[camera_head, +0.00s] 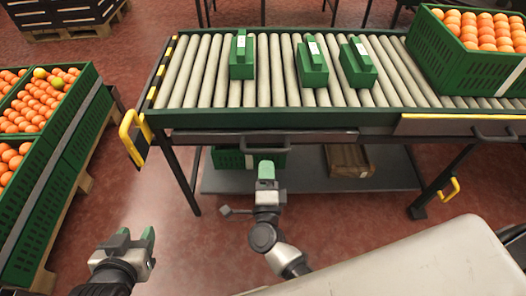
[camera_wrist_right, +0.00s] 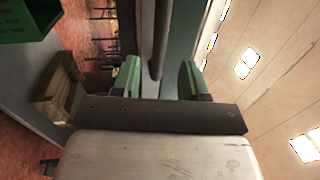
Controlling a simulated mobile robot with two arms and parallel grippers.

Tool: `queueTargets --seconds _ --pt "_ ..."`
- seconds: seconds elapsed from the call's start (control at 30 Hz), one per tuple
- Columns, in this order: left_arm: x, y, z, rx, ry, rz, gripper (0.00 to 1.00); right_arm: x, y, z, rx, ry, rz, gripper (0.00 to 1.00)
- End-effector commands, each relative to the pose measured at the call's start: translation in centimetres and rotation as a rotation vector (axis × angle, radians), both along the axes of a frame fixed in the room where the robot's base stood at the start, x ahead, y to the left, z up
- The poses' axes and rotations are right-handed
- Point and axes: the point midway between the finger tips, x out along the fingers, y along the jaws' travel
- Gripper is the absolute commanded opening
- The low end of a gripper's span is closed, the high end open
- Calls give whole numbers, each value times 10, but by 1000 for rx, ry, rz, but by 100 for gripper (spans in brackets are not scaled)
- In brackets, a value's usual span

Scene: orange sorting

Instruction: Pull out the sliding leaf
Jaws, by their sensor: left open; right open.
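A grey front panel with a dark handle (camera_head: 265,147), which looks like the face of the sliding leaf (camera_head: 205,140), sits flush under the roller table's front edge in the head view. My right gripper (camera_head: 266,172) is at that handle, pointing at it from the front. In the right wrist view its two green fingers (camera_wrist_right: 158,80) are spread, with the dark handle bar (camera_wrist_right: 156,45) running between and just beyond them. Whether they touch it cannot be told. My left gripper (camera_head: 136,240) is open and empty above the floor at lower left.
A second panel (camera_head: 440,127) with a yellow edge and handle is at the right. Green blocks (camera_head: 242,58) and an orange-filled crate (camera_head: 430,55) sit on the rollers. Orange bins (camera_head: 60,140) stand at left. A yellow handle (camera_head: 133,138) juts from the table's left corner.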

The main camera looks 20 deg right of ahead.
Motion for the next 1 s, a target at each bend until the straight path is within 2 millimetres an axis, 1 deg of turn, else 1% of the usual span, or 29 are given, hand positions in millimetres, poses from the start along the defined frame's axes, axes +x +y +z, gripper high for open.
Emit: queueTargets --seconds 0.03,0.1,0.3,0.47,0.73,1.0 --pt "2 -1 1 -5 -19 -2 43 11 -3 2 1 -3 0 44" --pt "5 -3 4 -13 -50 -4 43 23 -6 4 -1 -3 0 44" --pt "12 -6 12 -30 -123 -9 43 49 -14 9 -2 1 1 44" --pt "14 -7 15 -35 -149 -10 43 58 -16 10 -2 2 2 44" --pt "14 -7 16 -36 -154 -10 43 59 -17 11 -2 3 2 44" --pt "14 -7 16 -37 -153 -11 43 58 -16 11 -2 3 2 2"
